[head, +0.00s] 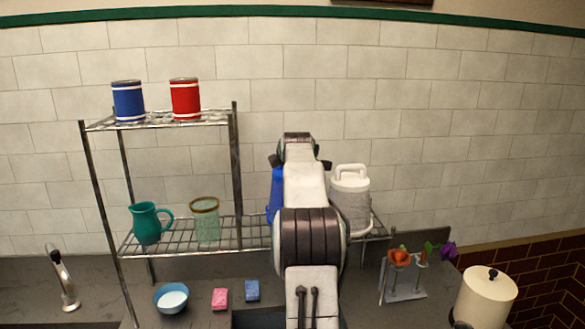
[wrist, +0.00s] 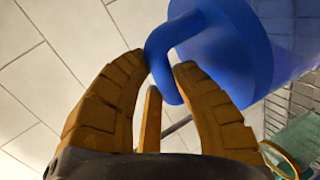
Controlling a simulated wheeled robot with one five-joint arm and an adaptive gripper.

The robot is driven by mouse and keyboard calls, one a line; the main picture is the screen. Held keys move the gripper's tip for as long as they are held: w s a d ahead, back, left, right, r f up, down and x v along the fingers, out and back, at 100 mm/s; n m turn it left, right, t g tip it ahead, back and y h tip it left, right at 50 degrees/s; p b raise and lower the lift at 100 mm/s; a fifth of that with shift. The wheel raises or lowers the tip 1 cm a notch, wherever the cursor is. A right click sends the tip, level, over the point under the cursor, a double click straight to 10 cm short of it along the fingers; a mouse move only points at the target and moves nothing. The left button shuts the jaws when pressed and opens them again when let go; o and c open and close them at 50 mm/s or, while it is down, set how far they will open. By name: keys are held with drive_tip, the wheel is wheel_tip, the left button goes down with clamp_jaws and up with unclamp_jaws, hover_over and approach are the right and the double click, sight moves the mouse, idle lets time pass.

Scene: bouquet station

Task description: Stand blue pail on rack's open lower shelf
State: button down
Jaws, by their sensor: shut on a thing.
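The blue pail (head: 276,194) shows in the head view as a narrow strip left of my arm, at the lower shelf (head: 255,236) of the wire rack. My arm hides most of it. In the wrist view my gripper (wrist: 163,70) is shut on the handle of the blue pail (wrist: 235,50). The pail's body is at the upper right there. I cannot tell whether its base touches the shelf. A white jug (head: 351,200) stands right of my arm on the lower shelf. A teal pitcher (head: 147,223) and a green glass (head: 205,220) stand on its left part.
A blue can (head: 128,102) and a red can (head: 185,100) stand on the upper shelf (head: 155,121), which covers only the left part. A bowl (head: 171,298), pink sponge (head: 220,298), blue sponge (head: 252,290), flower stand (head: 405,282) and cream canister (head: 487,296) are in front.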

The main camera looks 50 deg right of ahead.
drive_tip(key=shift+f+p, duration=0.3)
drive_tip(key=shift+f, duration=1.5)
drive_tip(key=c, duration=1.5)
unclamp_jaws()
drive_tip(key=shift+f+b, duration=0.15)
drive_tip(key=shift+b, duration=0.15)
drive_tip(key=o, duration=0.4)
